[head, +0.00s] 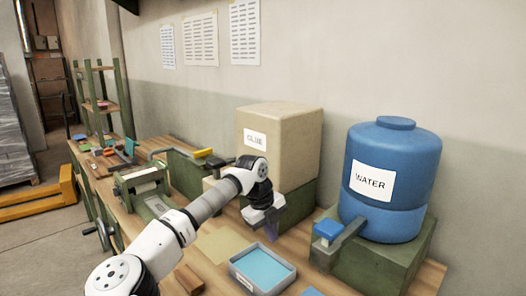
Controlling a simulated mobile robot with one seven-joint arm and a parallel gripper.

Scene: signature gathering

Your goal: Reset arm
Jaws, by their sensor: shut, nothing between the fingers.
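My arm reaches from the lower left over the wooden workbench (218,262). My gripper (270,233) hangs down at the arm's end, in front of the beige GLUE box (298,140). It is shut, and I see nothing held in it. Its fingertips are small and dark in the view. It sits behind a grey tray (288,281) with light blue content and left of the blue WATER barrel (392,160).
The barrel stands on a green block (372,268) with a blue-handled tap (328,229). A green roller device (146,190) stands left of my arm. A green shelf (98,93) and a yellow pallet jack (38,203) are further left. Papers (200,40) hang on the wall.

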